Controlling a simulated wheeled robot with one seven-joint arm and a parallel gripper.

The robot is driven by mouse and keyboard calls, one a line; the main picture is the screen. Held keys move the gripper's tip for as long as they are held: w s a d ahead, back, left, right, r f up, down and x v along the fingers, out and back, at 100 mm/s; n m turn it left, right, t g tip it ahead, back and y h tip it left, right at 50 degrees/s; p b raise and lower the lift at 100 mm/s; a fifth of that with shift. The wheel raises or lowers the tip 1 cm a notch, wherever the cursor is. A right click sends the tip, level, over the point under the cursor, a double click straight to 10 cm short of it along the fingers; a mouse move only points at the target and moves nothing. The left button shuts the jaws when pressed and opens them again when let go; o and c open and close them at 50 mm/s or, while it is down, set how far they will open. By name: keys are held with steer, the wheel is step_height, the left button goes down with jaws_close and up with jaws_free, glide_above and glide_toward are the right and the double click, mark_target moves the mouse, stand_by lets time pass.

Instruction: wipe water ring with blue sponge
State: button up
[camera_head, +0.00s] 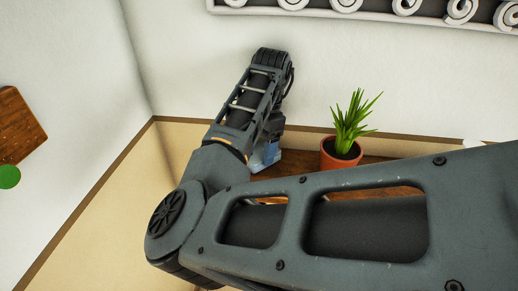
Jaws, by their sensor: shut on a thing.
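My gripper (269,148) points down behind my own forearm, and its fingers are mostly hidden. It is shut on a light blue block, which appears to be the blue sponge (266,157), at the brown wooden surface (295,163). I cannot tell whether the sponge touches the wood. I see no water ring; my arm covers much of the surface.
A green plant in a terracotta pot (341,154) stands on the wood to the right of my gripper. The white wall rises close behind. A wooden board (20,125) and a green disc (9,177) show at the far left.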

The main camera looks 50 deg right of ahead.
mark_target(257, 160)
steer(key=shift+w+d+r, duration=0.2)
steer(key=shift+w+d, duration=0.2)
steer(key=shift+d, duration=0.1)
steer(key=shift+w+a+r, duration=0.15)
steer(key=shift+w+a, duration=0.15)
steer(key=shift+r+p, duration=0.15)
steer(key=shift+p, duration=0.25)
steer(key=shift+s+a, duration=0.1)
steer(key=shift+s+p, duration=0.35)
steer(key=shift+p, duration=0.25)
steer(key=shift+s+f, duration=0.2)
steer(key=shift+s, duration=0.15)
steer(key=shift+s+a+f+p, duration=0.15)
steer(key=shift+s+a+p, duration=0.15)
steer(key=shift+a, duration=0.4)
steer(key=shift+s+a+f+p, duration=0.1)
steer(key=shift+s+a+p, duration=0.1)
steer(key=shift+s+a, duration=0.35)
steer(key=shift+s+a+f, duration=0.15)
steer(key=shift+s+a, duration=0.3)
steer(key=shift+a, duration=0.3)
steer(key=shift+s+a+f, duration=0.1)
steer(key=shift+s+a, duration=0.35)
steer(key=shift+a, duration=0.3)
steer(key=shift+s+a+f, duration=0.15)
steer(key=shift+s+a, duration=0.3)
steer(key=shift+a, duration=0.3)
